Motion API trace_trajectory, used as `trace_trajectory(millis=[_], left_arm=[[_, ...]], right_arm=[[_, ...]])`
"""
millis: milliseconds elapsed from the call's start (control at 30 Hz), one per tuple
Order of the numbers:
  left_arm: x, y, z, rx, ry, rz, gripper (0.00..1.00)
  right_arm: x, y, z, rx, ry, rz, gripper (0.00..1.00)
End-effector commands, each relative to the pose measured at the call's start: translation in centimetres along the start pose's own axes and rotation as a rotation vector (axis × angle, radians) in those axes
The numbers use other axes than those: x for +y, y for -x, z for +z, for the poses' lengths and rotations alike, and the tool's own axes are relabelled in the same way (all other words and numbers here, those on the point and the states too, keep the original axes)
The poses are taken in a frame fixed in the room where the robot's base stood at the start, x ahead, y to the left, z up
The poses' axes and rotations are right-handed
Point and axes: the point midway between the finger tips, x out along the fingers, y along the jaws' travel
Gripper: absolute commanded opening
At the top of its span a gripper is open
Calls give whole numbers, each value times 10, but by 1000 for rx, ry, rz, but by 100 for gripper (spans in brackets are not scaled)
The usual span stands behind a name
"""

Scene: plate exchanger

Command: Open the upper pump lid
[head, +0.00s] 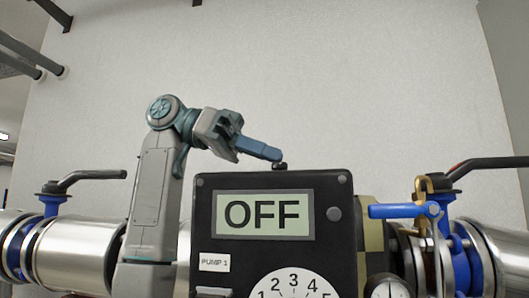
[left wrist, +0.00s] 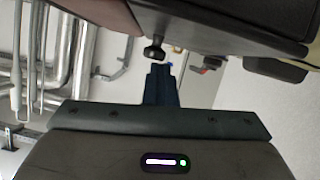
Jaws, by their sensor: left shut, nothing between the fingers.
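The black pump box (head: 340,260) stands at the centre of the head view, with a display (head: 263,215) reading OFF and a "PUMP 1" label. Its top looks closed. A small dark knob (head: 280,166) sticks up from its top edge. My left gripper (head: 276,154) is shut and empty, its blue fingertips just above and beside the knob. In the left wrist view the shut fingers (left wrist: 160,68) point at the knob (left wrist: 153,52), which juts from the dark box edge (left wrist: 220,25). I cannot tell whether they touch. My right gripper is not in view.
A white numbered dial (head: 293,284) sits low on the box front. A blue-handled valve (head: 405,211) and a black-handled lever (head: 490,163) stand at the right. Another black lever (head: 92,175) tops the left pipe (head: 75,250). Above the box is free room before a plain wall.

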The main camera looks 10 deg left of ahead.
Motion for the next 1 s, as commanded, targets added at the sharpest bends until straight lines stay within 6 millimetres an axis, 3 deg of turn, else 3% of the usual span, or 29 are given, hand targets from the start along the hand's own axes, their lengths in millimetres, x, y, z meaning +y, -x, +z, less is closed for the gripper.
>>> trace_trajectory(millis=[767,1000], left_arm=[[0,-3,4,-11,-1,8,0],[-2,-3,5,-11,2,6,42]], right_arm=[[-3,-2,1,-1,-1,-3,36],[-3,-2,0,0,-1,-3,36]])
